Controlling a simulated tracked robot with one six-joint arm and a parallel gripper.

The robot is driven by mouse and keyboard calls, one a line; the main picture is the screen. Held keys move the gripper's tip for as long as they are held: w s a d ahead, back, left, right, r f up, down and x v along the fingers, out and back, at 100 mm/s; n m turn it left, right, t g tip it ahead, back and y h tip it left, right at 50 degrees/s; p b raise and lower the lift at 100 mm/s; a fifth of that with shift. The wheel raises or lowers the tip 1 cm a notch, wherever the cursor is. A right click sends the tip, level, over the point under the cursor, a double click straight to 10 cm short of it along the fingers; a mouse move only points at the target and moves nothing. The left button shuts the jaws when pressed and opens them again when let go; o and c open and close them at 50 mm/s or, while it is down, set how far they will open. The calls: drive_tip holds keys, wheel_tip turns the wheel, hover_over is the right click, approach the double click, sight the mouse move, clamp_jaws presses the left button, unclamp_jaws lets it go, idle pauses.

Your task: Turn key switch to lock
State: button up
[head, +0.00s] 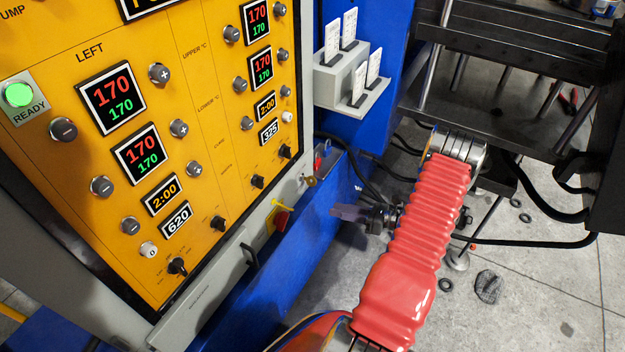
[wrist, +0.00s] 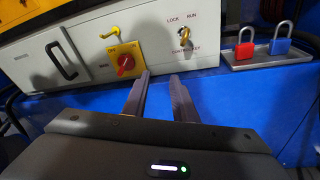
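The key switch (wrist: 184,40) is on the pale grey panel in the wrist view, with a brass-coloured key in it. LOCK is printed above it to the left and RUN above it to the right. Which mark the key points to is too small to tell. In the head view the key switch (head: 309,181) is a small brass spot at the panel's right end. My gripper (wrist: 160,82) is open and empty, its two fingers apart and pointing at the panel, below and left of the key. In the head view my gripper (head: 348,212) is right of the panel, apart from it.
Left of the key are a red rotary switch (wrist: 124,64) on a yellow plate, a small yellow handle (wrist: 110,33) and a black handle (wrist: 61,61). A tray (wrist: 268,58) with red and blue padlocks juts out at the right. A card holder (head: 345,80) stands above.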

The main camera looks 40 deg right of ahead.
sight(312, 180)
drive_tip(key=d+r+m+t, duration=0.1)
drive_tip(key=w+d+r+m+h, duration=0.1)
drive_tip(key=d, duration=0.1)
drive_tip(key=d+r+m+t, duration=0.1)
drive_tip(key=shift+w+d+t, duration=0.25)
drive_tip(key=shift+w+t, duration=0.05)
drive_tip(key=shift+w, duration=0.1)
drive_tip(key=shift+w, duration=0.1)
drive_tip(key=x, duration=1.3)
drive_tip(key=shift+w+f, duration=0.25)
drive_tip(key=shift+w, duration=0.15)
drive_tip(key=shift+c, duration=0.5)
clamp_jaws()
drive_tip(key=shift+d, duration=0.15)
drive_tip(key=shift+h, duration=0.4)
